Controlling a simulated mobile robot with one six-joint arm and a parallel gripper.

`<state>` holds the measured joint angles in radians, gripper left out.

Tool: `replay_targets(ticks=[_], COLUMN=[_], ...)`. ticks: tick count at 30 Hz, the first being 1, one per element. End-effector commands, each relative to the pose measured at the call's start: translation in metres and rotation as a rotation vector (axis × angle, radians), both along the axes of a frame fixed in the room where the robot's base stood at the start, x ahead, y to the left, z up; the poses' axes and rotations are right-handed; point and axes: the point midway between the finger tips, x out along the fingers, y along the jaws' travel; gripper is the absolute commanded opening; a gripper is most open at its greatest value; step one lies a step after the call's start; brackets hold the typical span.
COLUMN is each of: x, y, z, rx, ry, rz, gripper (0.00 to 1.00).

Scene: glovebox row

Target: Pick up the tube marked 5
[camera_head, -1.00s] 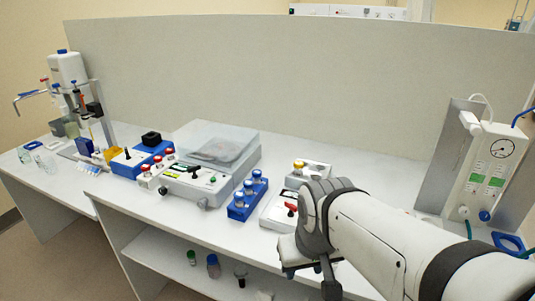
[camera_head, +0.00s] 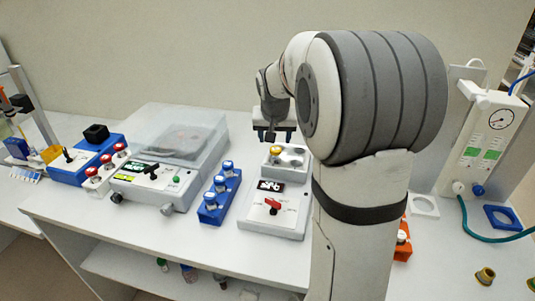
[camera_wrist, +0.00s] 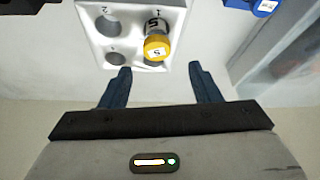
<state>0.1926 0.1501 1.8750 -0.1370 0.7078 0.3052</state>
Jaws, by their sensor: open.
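The tube marked 5 (camera_wrist: 157,48) has a yellow cap and a dark-lettered label. It stands in a hole of a white block (camera_wrist: 90,22) with numbered holes; other holes seen there are empty. In the head view its yellow cap (camera_head: 276,150) shows at the back of the white device with a red knob (camera_head: 273,206). My gripper (camera_wrist: 160,76) is open and empty, its dark fingers pointing towards the block. In the wrist view the cap lies just beyond the fingertips, between their lines. In the head view my gripper (camera_head: 271,135) is just behind and above the cap.
A blue rack (camera_head: 220,197) with several blue-capped tubes stands left of the device. A lidded machine (camera_head: 168,165) and red-capped tubes (camera_head: 107,165) lie farther left. An orange holder (camera_head: 403,243) and a gauge panel (camera_head: 480,150) are right of my arm.

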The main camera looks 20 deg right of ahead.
Motion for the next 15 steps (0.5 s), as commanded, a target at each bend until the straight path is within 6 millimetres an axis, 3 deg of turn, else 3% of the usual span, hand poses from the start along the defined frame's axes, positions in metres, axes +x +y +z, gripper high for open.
replay_targets(ticks=[10,15], x=[0.008,0.014], y=[-0.005,-0.007], z=[-0.047,-0.059], rx=[0.001,0.000], ry=[0.005,0.002], rz=[0.008,0.009], gripper=[0.57,0.57])
